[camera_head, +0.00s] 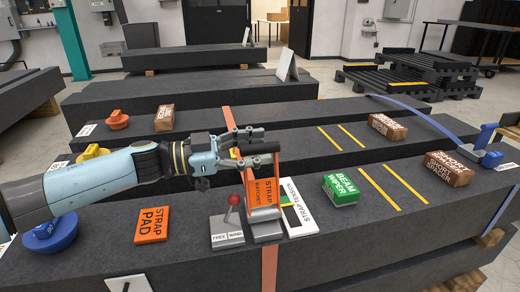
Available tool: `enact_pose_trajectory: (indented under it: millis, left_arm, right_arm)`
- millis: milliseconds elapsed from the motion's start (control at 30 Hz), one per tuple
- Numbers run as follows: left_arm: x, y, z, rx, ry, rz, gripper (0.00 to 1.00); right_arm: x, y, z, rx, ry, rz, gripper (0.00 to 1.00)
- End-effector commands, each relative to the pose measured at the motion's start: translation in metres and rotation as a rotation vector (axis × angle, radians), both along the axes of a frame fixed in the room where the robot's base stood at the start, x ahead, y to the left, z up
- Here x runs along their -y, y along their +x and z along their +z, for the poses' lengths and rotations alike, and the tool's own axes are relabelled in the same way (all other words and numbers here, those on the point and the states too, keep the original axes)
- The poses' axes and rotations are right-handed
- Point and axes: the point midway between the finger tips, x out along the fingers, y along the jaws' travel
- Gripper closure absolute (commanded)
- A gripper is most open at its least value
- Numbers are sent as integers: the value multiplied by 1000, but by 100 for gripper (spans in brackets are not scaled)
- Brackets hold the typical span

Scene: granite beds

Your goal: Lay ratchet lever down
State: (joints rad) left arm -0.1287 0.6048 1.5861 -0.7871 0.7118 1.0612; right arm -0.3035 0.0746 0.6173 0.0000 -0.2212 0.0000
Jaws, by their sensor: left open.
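The ratchet lever (262,192) is an orange lever labelled "STRAP RATCHET" with a black crossbar handle. It stands raised, nearly upright, on its grey base (265,230) on the near granite bed. My left gripper (266,147) reaches in from the left at the height of the black handle. Its jaws are open, with fingers near the handle's left and upper side; whether they touch it I cannot tell. Part of the handle is hidden behind the fingers. My right gripper is not in view.
A red-knobbed lever (234,205) with a "FREE / WIND" plate stands left of the ratchet. A strap tension card (305,208), green beam wiper (341,189), orange strap pad (152,225) and short spacer (447,169) lie on the bed. An orange strap (269,268) hangs down the front.

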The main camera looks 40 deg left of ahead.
Motion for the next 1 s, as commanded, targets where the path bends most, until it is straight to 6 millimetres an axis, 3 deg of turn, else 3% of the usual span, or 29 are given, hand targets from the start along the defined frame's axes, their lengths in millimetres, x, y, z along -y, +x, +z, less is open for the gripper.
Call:
enact_pose_trajectory:
  millis: [400, 733, 1000]
  left_arm:
    - [6, 8, 0, -1, 1, 0, 56]
    - [6, 8, 0, -1, 1, 0, 99]
    - [6, 8, 0, 0, 0, 0, 100]
  right_arm:
    - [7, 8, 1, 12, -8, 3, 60]
    - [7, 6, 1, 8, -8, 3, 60]
    - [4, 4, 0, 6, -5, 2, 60]
